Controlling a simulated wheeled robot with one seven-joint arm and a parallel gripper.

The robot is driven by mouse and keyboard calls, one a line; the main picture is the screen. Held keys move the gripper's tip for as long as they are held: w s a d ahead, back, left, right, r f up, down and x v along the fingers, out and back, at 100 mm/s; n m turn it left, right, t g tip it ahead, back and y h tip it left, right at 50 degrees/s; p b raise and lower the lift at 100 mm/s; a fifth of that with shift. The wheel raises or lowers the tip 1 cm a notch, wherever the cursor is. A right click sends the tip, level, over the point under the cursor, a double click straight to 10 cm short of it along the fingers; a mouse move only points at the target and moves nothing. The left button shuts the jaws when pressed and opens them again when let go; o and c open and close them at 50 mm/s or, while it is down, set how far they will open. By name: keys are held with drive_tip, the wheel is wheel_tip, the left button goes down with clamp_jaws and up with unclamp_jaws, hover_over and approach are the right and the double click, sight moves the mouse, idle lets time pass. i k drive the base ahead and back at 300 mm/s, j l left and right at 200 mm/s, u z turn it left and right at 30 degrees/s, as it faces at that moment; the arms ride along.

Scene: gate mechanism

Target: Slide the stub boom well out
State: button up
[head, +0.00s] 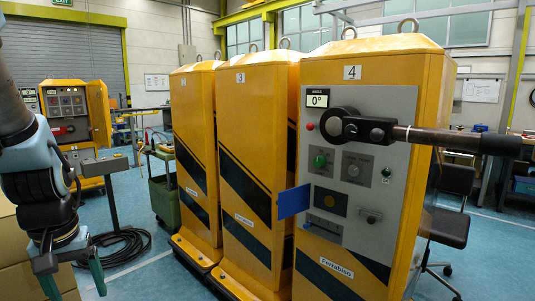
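The stub boom (440,137) is a brown rod with a dark, thicker outer end (500,144). It sticks out to the right, nearly level, from a black round hub (336,125) on the grey front panel of the yellow cabinet marked 4 (425,90). A small display (318,98) above the hub reads 0°. My gripper (72,284) hangs at the lower left, pointing down, with its fingers apart and nothing seen between them. It is far from the boom, and the lower end of one finger is near the picture's bottom edge.
Two more yellow cabinets (240,150) stand left of cabinet 4. A blue plate (294,202) juts from its panel. A green cart (165,185), a cable coil (118,246) and cardboard boxes (20,262) are at left. A black chair (452,228) stands behind, at right.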

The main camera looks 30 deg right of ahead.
sight(507, 146)
drive_tip(key=k+l, duration=0.35)
drive_tip(key=l, duration=0.15)
drive_tip(key=k+l+z, duration=0.15)
drive_tip(key=k+l, duration=0.25)
drive_tip(key=l, duration=0.1)
